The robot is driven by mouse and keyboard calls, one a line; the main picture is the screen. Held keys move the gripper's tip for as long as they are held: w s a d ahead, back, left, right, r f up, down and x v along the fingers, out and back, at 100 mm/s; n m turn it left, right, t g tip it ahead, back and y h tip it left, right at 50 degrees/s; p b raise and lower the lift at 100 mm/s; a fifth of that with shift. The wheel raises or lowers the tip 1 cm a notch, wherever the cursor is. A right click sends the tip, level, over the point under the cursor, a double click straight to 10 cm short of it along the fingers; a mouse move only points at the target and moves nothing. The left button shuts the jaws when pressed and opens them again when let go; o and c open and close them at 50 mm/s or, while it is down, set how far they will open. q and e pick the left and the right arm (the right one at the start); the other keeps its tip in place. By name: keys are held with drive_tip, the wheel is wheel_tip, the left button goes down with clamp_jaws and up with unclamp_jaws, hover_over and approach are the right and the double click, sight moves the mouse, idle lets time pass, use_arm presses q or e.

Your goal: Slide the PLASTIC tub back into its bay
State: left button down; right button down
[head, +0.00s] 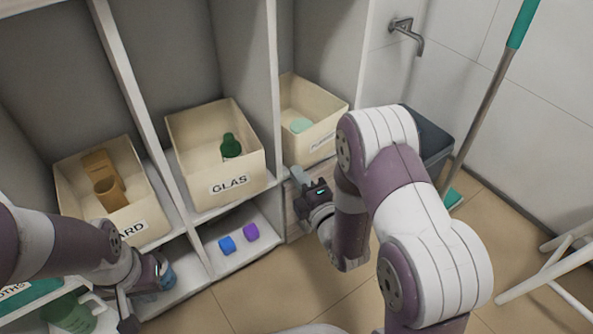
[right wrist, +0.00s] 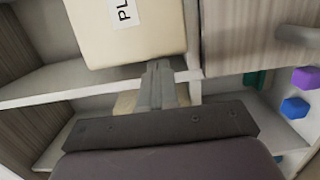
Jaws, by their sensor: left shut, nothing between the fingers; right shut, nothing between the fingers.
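The PLASTIC tub (head: 323,136) is a cream, open-topped box in the right-hand bay, with a pale green item (head: 301,125) inside. Its label is partly covered by my right arm in the head view. In the right wrist view the tub (right wrist: 110,45) shows at the top, with "PL" readable. My right gripper (head: 299,176) is shut and empty, just below the tub's front. In the right wrist view its fingertips (right wrist: 160,66) are at the tub's lower edge; I cannot tell whether they touch. My left gripper (head: 128,312) is shut and empty at lower left.
The GLAS tub (head: 238,182) holds a green bottle. The tub marked "ARD" (head: 136,228) holds brown items. A blue block (head: 227,244) and a purple block (head: 251,232) lie on the lower shelf. A green-handled pole (head: 490,95) stands at right. The tiled floor (head: 290,300) is partly clear.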

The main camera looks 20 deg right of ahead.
idle(0.3)
drive_tip(key=shift+w+d, duration=0.7)
drive_tip(key=shift+w, duration=0.3)
